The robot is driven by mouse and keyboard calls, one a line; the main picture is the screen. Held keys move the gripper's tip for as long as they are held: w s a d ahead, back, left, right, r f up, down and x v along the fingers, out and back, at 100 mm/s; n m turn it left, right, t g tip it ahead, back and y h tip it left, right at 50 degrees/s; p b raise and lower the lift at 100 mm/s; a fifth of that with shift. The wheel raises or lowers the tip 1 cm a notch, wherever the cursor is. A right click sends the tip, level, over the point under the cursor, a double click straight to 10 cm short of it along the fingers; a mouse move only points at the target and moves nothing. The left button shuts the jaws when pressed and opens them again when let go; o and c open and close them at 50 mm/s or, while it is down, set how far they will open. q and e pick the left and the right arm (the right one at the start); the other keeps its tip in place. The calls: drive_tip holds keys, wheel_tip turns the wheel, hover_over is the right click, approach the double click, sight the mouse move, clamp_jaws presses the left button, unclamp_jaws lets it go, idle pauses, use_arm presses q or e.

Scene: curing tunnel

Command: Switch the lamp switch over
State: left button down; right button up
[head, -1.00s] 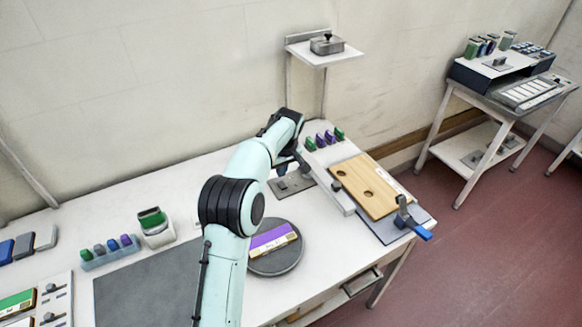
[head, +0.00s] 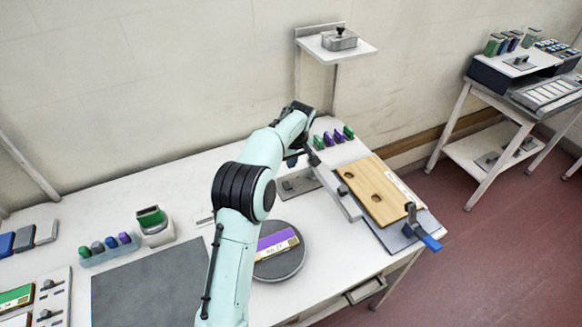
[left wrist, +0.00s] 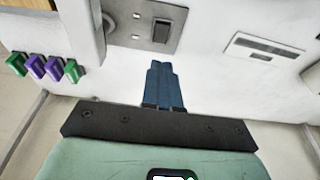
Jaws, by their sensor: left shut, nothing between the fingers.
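A grey metal plate (head: 298,184) lies on the table beside the long white rail. In the left wrist view the plate (left wrist: 140,22) carries a black rocker switch (left wrist: 161,32), which I take for the lamp switch. My left gripper (head: 291,161) is behind the plate in the head view, partly hidden by its own arm. In the left wrist view its dark blue fingers (left wrist: 163,82) are shut together, empty, and point toward the rocker. The fingertips appear a little short of the rocker; their height above the table is unclear. My right gripper is not in view.
A row of green and purple pieces (head: 333,136) stands behind the rail (head: 337,190). Right of the rail is a wooden board (head: 385,205) with a blue-handled clamp (head: 424,233). A round dark turntable (head: 283,266) holds a purple labelled block. A wall shelf (head: 345,52) overhangs the back.

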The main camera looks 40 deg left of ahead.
sight(289, 187)
use_arm(q)
drive_tip(key=x, duration=0.7)
drive_tip(key=d+x, duration=0.1)
drive_tip(key=x, duration=0.3)
drive_tip(key=shift+s+f, duration=0.15)
drive_tip(key=shift+s, duration=0.15)
drive_tip(key=shift+f, duration=0.45)
